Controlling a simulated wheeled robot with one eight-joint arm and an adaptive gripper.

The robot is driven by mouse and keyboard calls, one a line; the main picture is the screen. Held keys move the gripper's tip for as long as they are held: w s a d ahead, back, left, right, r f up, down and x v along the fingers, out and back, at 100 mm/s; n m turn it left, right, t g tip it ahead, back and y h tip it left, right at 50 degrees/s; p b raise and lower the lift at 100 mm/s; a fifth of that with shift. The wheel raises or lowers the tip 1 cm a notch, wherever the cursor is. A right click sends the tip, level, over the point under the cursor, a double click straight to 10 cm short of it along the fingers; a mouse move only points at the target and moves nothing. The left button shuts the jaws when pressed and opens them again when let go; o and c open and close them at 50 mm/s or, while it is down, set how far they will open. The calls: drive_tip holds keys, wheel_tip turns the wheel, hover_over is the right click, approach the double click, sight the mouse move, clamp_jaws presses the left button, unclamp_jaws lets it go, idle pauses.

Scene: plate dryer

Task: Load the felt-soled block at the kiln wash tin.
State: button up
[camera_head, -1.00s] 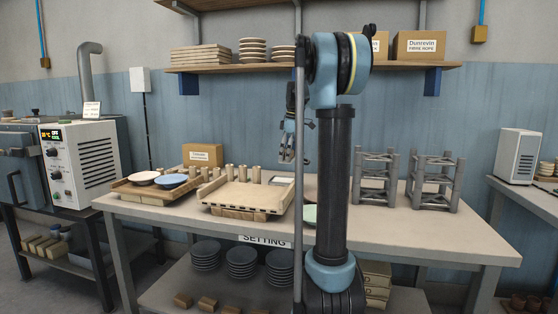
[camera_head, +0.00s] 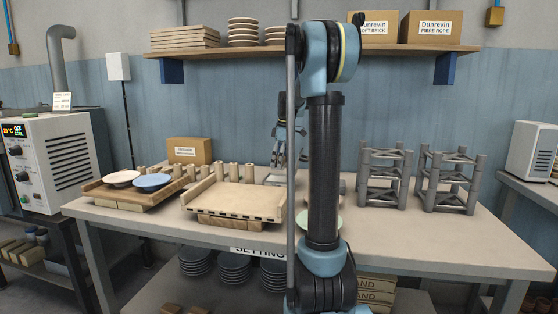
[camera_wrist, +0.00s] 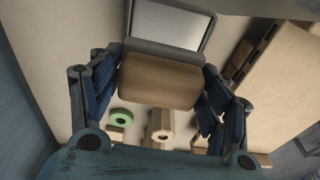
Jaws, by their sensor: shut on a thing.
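My gripper (camera_wrist: 160,88) is shut on a tan-brown block (camera_wrist: 160,80), with the dark jointed fingers on either side of it. The felt sole cannot be made out clearly. A grey-rimmed tin with a pale inside (camera_wrist: 170,22) lies just beyond the block in the wrist view; I take it as the kiln wash tin. In the head view my gripper (camera_head: 285,130) hangs above the back of the table, behind my arm's column. The tin (camera_head: 275,180) shows there low beneath it, partly hidden. Whether block and tin touch cannot be told.
A pale slatted board (camera_head: 235,197) stands left of my arm. Left of it, a wooden rack (camera_head: 120,198) carries a white and a blue plate (camera_head: 152,181). Several short posts (camera_head: 232,170) line the back. Two grey stands (camera_head: 383,180) are at right. A green ring (camera_wrist: 120,118) shows below the block.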

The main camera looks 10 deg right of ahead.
sight(279, 179)
drive_tip(key=shift+a+f, duration=0.1)
drive_tip(key=shift+f, duration=2.05)
drive_tip(key=shift+f, duration=0.4)
drive_tip(key=shift+r, duration=0.1)
drive_tip(key=shift+r, duration=3.4)
